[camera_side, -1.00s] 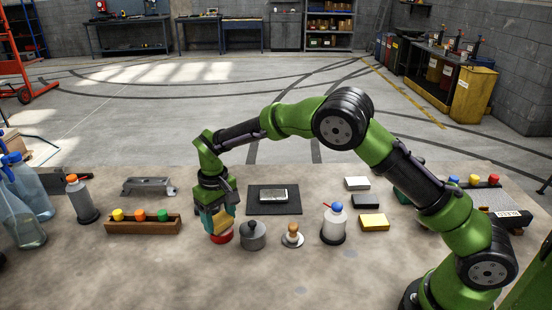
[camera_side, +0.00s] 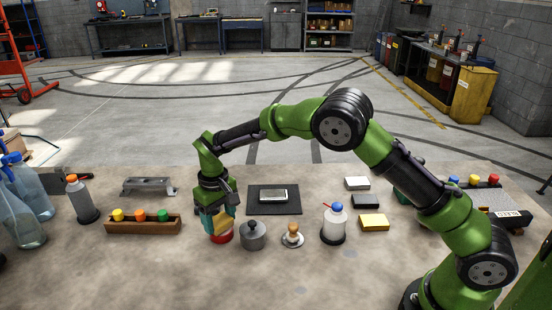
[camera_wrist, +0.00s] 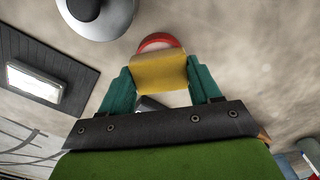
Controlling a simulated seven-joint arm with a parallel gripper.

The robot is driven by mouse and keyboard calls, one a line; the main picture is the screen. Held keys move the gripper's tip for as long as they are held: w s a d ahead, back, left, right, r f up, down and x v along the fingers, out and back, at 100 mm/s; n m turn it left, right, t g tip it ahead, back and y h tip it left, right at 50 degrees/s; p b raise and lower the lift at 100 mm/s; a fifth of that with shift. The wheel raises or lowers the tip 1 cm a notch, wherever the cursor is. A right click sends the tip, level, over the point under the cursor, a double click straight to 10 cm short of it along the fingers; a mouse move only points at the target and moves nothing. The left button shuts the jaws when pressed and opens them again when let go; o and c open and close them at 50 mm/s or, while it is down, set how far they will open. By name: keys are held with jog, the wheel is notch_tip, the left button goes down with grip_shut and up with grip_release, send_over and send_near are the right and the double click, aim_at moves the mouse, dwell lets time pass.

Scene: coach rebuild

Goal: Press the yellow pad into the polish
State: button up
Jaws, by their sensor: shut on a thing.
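My gripper (camera_wrist: 161,88) is shut on a yellow pad (camera_wrist: 158,70), which sits between its two teal fingers in the wrist view. In the side view my gripper (camera_side: 220,222) points down over a round red tin (camera_side: 222,238), taken to be the polish. The tin's red rim (camera_wrist: 158,40) shows just beyond the pad in the wrist view. The pad overlaps the tin there and hides most of its inside. I cannot tell how firmly the pad touches the polish. The fingers mostly hide the pad in the side view.
A grey lidded pot (camera_side: 253,236) stands close to the right of the tin. A wooden-knobbed item (camera_side: 292,236) and a white bottle (camera_side: 333,224) are further right. A rack of coloured knobs (camera_side: 143,227) lies left. A dark mat (camera_side: 274,209) with a metal piece lies behind.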

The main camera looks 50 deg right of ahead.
aim_at(220, 220)
jog(key=shift+f, duration=0.5)
dwell(1.0)
jog(key=shift+r, duration=3.6)
